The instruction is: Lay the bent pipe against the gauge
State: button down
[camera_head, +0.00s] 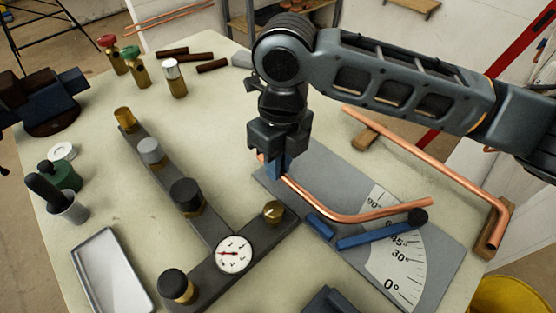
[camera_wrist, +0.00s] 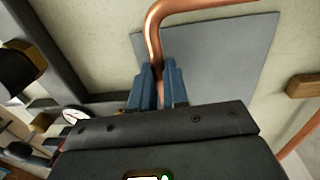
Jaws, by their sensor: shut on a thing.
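A bent copper pipe (camera_head: 347,217) runs from my gripper (camera_head: 274,166) down and to the right, then bends toward the right. My gripper is shut on its upper left end; the wrist view shows the blue fingers (camera_wrist: 159,90) on either side of the pipe (camera_wrist: 155,38). The gauge is a grey plate (camera_head: 322,165) with a white angle scale (camera_head: 385,270), blue bars (camera_head: 372,236) and a dark knob (camera_head: 417,216). The pipe's free end shows near the knob. Whether the pipe touches the plate or the bars I cannot tell.
Another bent copper pipe (camera_head: 425,158) lies on wooden blocks at the right. A dark manifold with valves and a round dial (camera_head: 234,254) stands left of the gauge. A grey tray (camera_head: 110,272) is at the front left. A yellow bucket (camera_head: 510,297) is beyond the table's right edge.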

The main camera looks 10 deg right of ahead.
jog(key=shift+f+b, duration=0.4)
jog(key=shift+f, duration=0.1)
dwell(0.4)
jog(key=c, duration=1.1)
grip_release()
jog(key=shift+o, duration=0.2)
